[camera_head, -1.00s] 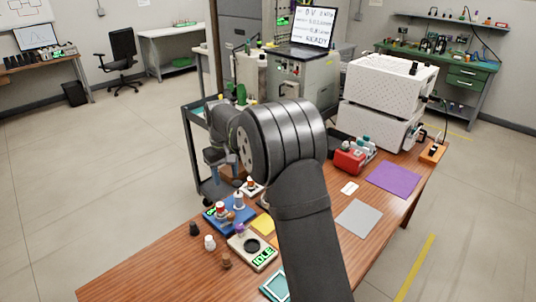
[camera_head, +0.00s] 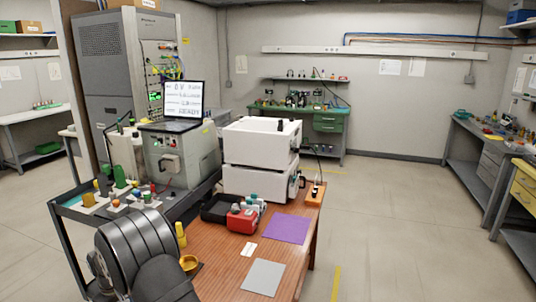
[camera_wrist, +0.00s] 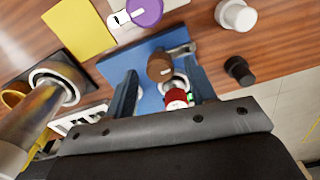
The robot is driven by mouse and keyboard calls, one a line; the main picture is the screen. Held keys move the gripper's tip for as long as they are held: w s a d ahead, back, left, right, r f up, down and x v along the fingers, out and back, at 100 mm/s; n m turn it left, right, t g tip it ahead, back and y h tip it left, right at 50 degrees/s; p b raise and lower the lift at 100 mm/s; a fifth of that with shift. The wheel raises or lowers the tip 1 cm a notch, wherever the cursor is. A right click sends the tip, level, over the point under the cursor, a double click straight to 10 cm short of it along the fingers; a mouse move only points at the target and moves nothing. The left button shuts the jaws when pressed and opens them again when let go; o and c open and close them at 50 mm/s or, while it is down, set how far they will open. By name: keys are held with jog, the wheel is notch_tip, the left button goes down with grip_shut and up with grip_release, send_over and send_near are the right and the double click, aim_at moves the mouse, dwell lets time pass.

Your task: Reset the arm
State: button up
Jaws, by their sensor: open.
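In the wrist view my gripper (camera_wrist: 160,80) is open, its two blue-grey fingers spread above a blue tray (camera_wrist: 150,55). A brown-capped vial (camera_wrist: 160,67) and a red-capped vial (camera_wrist: 176,98) show in the gap between the fingers; neither is clasped. I cannot tell the height of the fingers above them. In the head view only the thick dark links of my arm show at the lower left; the gripper is out of that view.
In the wrist view a metal cylinder (camera_wrist: 45,108) stands left, a yellow mat (camera_wrist: 78,27) upper left, a white vial (camera_wrist: 236,14) and black vial (camera_wrist: 239,70) right. In the head view white boxes (camera_head: 258,183) and a red device (camera_head: 242,219) stand on the table; a purple mat (camera_head: 286,229) lies clear.

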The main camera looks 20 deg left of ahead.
jog(key=shift+f, duration=0.45)
notch_tip(320, 180, up, 18)
notch_tip(320, 180, down, 18)
jog(key=shift+f, duration=0.1)
jog(key=m, duration=0.3)
jog(key=shift+m, duration=0.3)
jog(key=m, duration=0.4)
jog(key=shift+m, duration=0.3)
jog(key=m, duration=0.4)
jog(key=shift+m, duration=2.3)
